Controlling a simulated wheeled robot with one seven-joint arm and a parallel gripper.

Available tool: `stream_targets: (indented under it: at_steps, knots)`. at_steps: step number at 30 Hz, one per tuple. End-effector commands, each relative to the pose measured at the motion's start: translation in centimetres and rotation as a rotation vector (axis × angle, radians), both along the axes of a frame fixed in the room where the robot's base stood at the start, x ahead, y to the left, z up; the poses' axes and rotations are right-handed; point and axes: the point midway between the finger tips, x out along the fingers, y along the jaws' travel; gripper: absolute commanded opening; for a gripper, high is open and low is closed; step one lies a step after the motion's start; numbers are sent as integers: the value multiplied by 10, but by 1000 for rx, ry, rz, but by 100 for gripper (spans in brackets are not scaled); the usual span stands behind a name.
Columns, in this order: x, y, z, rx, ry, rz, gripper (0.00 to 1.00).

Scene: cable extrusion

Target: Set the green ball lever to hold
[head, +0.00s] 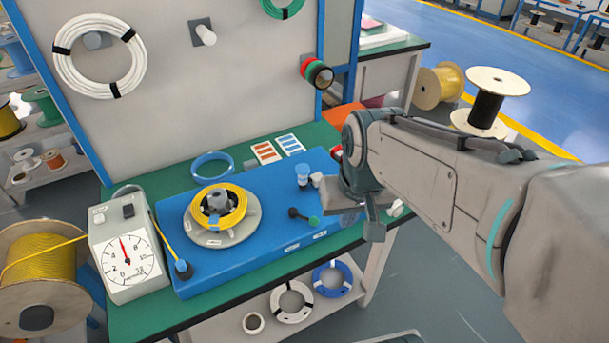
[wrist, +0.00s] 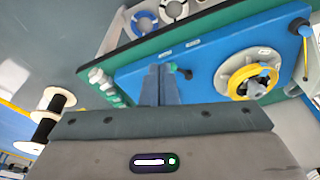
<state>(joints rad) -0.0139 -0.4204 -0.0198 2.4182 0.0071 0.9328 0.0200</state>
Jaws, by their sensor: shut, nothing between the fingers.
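The green ball lever (head: 314,221) is a short black arm with a green ball end on the blue deck, near its front edge. Its black pivot is at the left and the ball points right in the head view. The lever also shows in the wrist view (wrist: 173,67), beside the fingertips and partly hidden. My gripper (head: 374,236) is shut and empty, right of the ball in the head view. Its closed fingers show in the wrist view (wrist: 160,70). I cannot tell whether they touch the ball. Small white labels (head: 291,247) lie along the deck's front; their text is unreadable.
A yellow cable coil (head: 233,221) sits on a grey turntable left of the lever. A blue-topped post (head: 303,172) stands behind the lever. A dial gauge (head: 128,255) stands at the left. The deck between coil and lever is clear.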

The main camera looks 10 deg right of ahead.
Motion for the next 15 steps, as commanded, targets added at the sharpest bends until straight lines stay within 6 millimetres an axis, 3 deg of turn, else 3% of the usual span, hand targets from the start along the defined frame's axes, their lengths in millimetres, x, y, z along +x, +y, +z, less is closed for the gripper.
stream_targets:
  at_steps: [8,15]
  knots:
    - [87,1,5,40,149,-51,0]
    - [164,2,-15,50,277,-97,0]
